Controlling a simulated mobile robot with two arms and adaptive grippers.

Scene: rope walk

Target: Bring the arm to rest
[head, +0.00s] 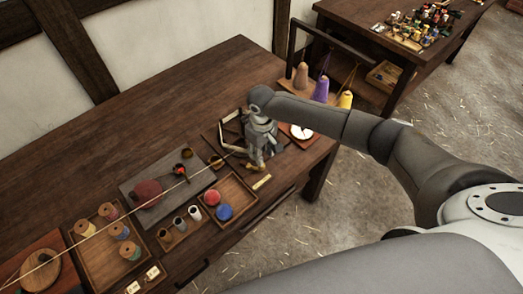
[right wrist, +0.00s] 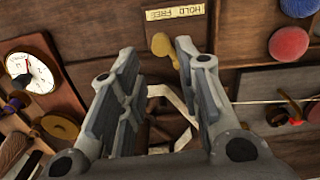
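My right arm (head: 330,120) reaches in from the right over the wooden workbench (head: 150,95). Its gripper (head: 259,163) points down at the bench's right part, just above a wooden crank device (head: 231,122). In the right wrist view the gripper (right wrist: 158,55) is open, its two fingers well apart. A brass knob (right wrist: 162,45) and pale bars of the device (right wrist: 172,100) show between and beyond the fingers, with no thing visibly clamped. Whether a finger touches the device I cannot tell. My left gripper is not in view.
A taut rope (head: 180,182) runs along the bench. A dial (head: 301,131), a "HOLD FREE" label (right wrist: 174,12), a tray with red and blue balls (head: 236,188) and a spool tray (head: 106,272) surround the gripper. Coloured cones (head: 321,90) stand behind the arm. Straw-strewn floor (head: 350,200) is clear.

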